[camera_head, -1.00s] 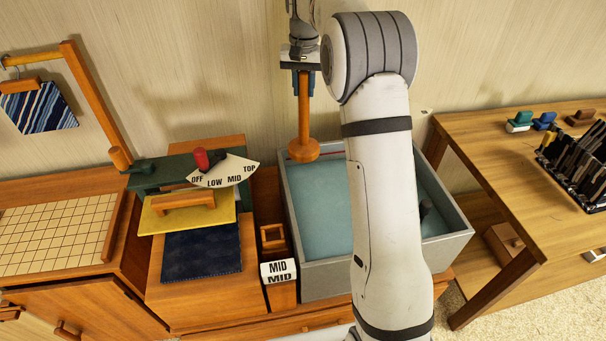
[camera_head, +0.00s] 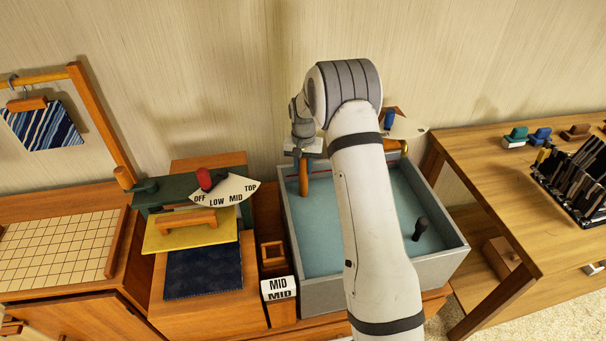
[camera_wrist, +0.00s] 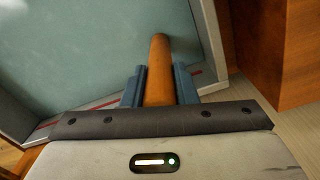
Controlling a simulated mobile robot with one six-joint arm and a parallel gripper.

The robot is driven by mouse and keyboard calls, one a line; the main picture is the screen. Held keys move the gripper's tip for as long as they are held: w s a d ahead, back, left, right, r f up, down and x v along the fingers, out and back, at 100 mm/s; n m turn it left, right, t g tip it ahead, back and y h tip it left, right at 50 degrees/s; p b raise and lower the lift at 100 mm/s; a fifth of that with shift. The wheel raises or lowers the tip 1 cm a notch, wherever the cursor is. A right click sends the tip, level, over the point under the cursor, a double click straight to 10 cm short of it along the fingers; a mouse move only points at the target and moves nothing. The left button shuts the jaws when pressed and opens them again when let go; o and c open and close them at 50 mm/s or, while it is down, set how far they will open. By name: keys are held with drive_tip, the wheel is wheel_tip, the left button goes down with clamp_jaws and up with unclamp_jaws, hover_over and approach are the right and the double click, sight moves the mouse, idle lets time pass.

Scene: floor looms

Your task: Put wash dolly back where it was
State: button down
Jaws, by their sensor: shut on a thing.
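The wash dolly is a wooden rod (camera_head: 303,180) at the back left of the grey basin (camera_head: 440,270). My gripper (camera_head: 303,158) is shut on its upper part and holds it roughly upright. In the wrist view, the orange-brown rod (camera_wrist: 159,65) stands between the blue fingers (camera_wrist: 159,88) and reaches down over the blue-green basin surface (camera_wrist: 90,50). The dolly's wide round foot does not show now; I cannot tell whether it is below the surface or touching the bottom.
A dark peg (camera_head: 420,229) stands in the basin's right side. A red-knobbed dial (camera_head: 225,190) is farther left. A wooden table (camera_head: 500,190) is at right.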

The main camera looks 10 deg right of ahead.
sight(303, 176)
drive_tip(key=shift+f+p, duration=0.4)
drive_tip(key=shift+f, duration=1.65)
drive_tip(key=shift+f, duration=0.15)
drive_tip(key=c, duration=1.1)
unclamp_jaws()
drive_tip(key=shift+c, duration=0.2)
